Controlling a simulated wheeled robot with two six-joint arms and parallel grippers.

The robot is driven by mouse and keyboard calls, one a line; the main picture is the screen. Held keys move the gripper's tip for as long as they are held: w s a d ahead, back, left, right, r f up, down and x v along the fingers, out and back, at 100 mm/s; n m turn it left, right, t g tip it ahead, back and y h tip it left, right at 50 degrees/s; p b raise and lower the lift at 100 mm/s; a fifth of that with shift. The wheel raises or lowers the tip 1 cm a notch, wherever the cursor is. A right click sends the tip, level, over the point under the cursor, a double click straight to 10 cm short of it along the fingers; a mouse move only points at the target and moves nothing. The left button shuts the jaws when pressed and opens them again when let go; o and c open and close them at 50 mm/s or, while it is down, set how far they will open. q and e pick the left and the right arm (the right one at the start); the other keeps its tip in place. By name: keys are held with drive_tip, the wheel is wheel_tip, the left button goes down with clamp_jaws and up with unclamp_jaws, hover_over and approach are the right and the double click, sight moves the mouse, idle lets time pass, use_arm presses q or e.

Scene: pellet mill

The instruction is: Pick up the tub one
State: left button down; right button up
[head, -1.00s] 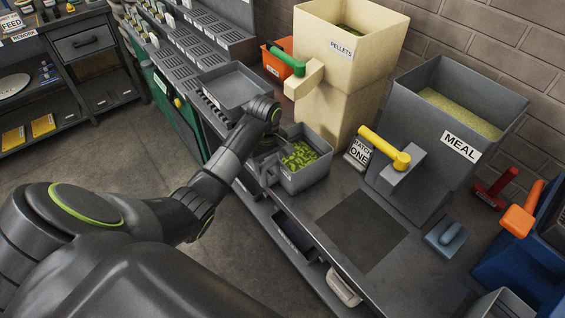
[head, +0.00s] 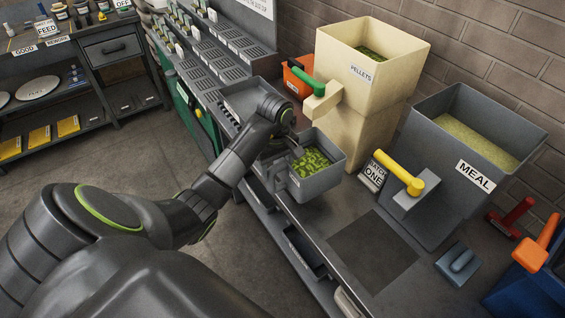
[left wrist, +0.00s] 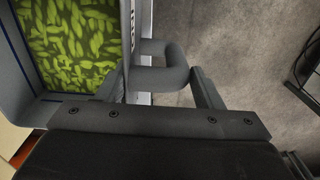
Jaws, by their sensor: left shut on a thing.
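Tub one, a grey open tub (head: 322,182) with green pellets in it, is in the middle of the head view, upright and in front of the cream pellets bin (head: 362,55). It appears to be held a little above the bench top, near its front edge. My left gripper (head: 280,155) is at the tub's left side, shut on its handle. In the left wrist view, the grey looped handle (left wrist: 165,76) lies between my fingers, and the pellets (left wrist: 75,45) fill the upper left. My right gripper is not in view.
A grey meal bin (head: 450,190) with a yellow lever stands to the right. A "Batch one" card (head: 372,178) stands beside the tub. A dark bare square (head: 373,250) lies on the bench. An empty grey tray (head: 240,98) is behind my gripper.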

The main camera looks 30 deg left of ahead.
use_arm(q)
drive_tip(key=s+a+b, duration=0.1)
drive_tip(key=s+a, duration=0.2)
drive_tip(key=s, duration=0.5)
drive_tip(key=s+a+b, duration=0.2)
drive_tip(key=s+a, duration=0.1)
drive_tip(key=s, duration=0.5)
drive_tip(key=shift+s+a, duration=0.2)
drive_tip(key=shift+a, duration=0.15)
drive_tip(key=c, duration=1)
unclamp_jaws()
clamp_jaws()
